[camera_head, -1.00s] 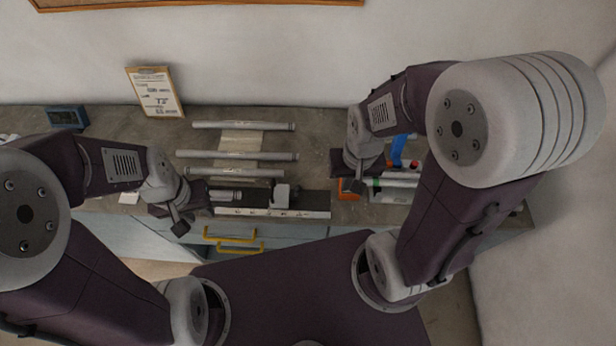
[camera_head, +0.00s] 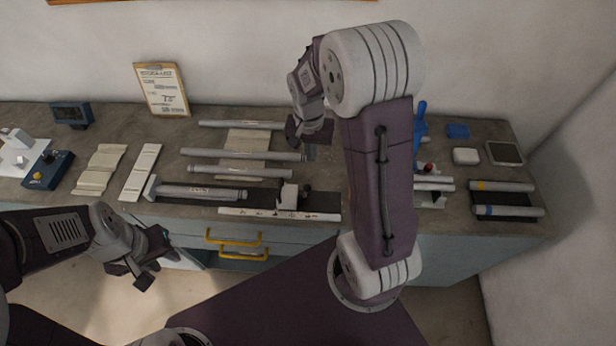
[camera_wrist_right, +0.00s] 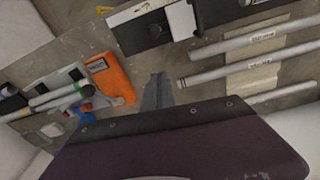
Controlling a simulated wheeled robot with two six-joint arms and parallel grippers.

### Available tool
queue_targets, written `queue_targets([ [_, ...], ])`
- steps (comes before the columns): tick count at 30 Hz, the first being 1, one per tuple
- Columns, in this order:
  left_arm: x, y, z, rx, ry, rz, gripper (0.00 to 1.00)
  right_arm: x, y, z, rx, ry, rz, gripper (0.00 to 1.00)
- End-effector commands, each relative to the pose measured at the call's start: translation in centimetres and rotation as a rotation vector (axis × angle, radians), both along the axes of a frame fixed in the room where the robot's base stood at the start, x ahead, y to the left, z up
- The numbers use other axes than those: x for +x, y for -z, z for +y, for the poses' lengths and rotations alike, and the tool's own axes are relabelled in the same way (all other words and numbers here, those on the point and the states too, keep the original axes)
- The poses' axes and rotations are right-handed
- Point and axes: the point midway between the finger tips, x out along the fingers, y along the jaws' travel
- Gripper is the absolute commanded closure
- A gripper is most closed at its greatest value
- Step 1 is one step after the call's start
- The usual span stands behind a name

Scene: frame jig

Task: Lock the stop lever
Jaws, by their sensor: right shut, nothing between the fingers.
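The jig (camera_head: 325,203) lies along the bench's front edge with a grey tube (camera_head: 200,193) in its left part. The stop (camera_head: 289,196), a pale block with a small dark knob beside it, stands right of the tube's end.
Several loose tubes (camera_head: 240,171) lie behind the jig on a pale sheet. An orange box (camera_wrist_right: 110,79) and a holder with tubes stand to the jig's right, partly hidden by my right arm in the head view. Yellow drawer handles (camera_head: 236,237) stick out below the bench edge.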

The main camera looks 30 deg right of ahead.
Motion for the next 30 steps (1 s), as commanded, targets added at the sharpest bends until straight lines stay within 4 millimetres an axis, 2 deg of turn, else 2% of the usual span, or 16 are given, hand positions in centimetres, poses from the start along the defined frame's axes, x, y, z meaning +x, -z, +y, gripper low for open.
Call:
queue_targets([
  [11, 0.0, -0.9, 0.0, 0.0, 0.0, 0.0, 0.67, 0.2, 8.2, -0.5, 0.001, -0.002, 0.006, 1.0],
  [12, 0.0, -1.6, 0.0, 0.0, 0.0, 0.0, 0.67, -0.4, 7.3, 0.1, 0.0, -0.004, 0.002, 1.0],
  [18, 0.0, -2.3, 0.0, 0.0, 0.0, 0.0, 0.67, -2.3, 6.8, 1.5, 0.0, -0.003, 0.0, 1.0],
  [30, 0.0, -2.3, 0.0, 0.0, 0.0, 0.0, 0.67, -2.7, 6.8, 1.9, 0.0, -0.001, 0.0, 1.0],
])
